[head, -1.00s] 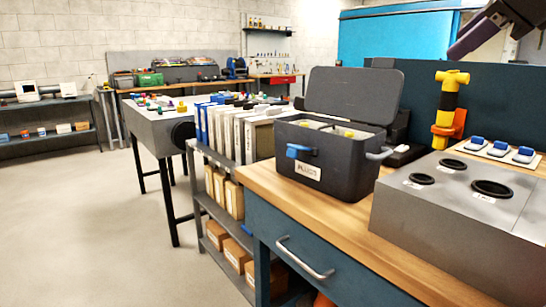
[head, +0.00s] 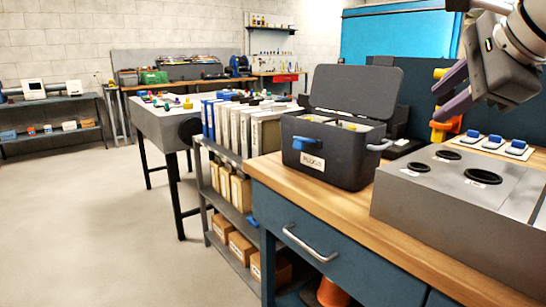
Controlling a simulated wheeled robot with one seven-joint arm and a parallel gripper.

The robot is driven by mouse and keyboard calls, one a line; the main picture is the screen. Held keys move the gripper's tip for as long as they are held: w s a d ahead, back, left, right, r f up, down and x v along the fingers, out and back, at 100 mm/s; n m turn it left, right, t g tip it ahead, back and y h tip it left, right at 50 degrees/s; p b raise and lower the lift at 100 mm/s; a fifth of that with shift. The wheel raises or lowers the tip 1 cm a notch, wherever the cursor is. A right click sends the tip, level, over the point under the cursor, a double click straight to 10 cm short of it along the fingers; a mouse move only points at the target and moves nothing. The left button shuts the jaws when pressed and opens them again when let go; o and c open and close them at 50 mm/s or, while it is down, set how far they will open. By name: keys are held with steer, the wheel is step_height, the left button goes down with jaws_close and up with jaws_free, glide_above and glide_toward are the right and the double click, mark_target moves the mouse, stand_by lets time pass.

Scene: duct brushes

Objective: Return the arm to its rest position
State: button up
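My gripper (head: 437,103) is at the upper right, in the air above the back of the workbench. Its two purple fingers point left and are apart, with nothing seen between them. My wrist and arm come in from the top right corner. A yellow-topped tool (head: 440,73) in an orange holder (head: 456,125) stands behind the fingers and is mostly hidden by them. The grey block (head: 440,220) with round black-rimmed holes lies below and in front of my gripper.
An open dark case (head: 345,160) with a blue latch stands on the wooden bench top (head: 270,172). A white plate with blue pieces (head: 495,143) lies behind the grey block. A shelf of binders (head: 228,135) stands left of the bench. The floor (head: 90,220) at left is clear.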

steer(key=s+a+f+n+g, duration=0.1)
steer(key=s+a+f+n, duration=0.2)
steer(key=f, duration=0.9)
steer(key=s+a+f+n+g+h, duration=0.1)
steer(key=s+a+f+n, duration=0.2)
steer(key=f+n, duration=0.7)
steer(key=s+a+f+n+g+h, duration=0.1)
steer(key=s+f+n, duration=0.4)
steer(key=f, duration=1)
steer(key=shift+s+a+f+n+g, duration=0.15)
steer(key=shift+a+f+n+g, duration=0.3)
steer(key=shift+a+n, duration=0.55)
steer(key=shift+r, duration=0.15)
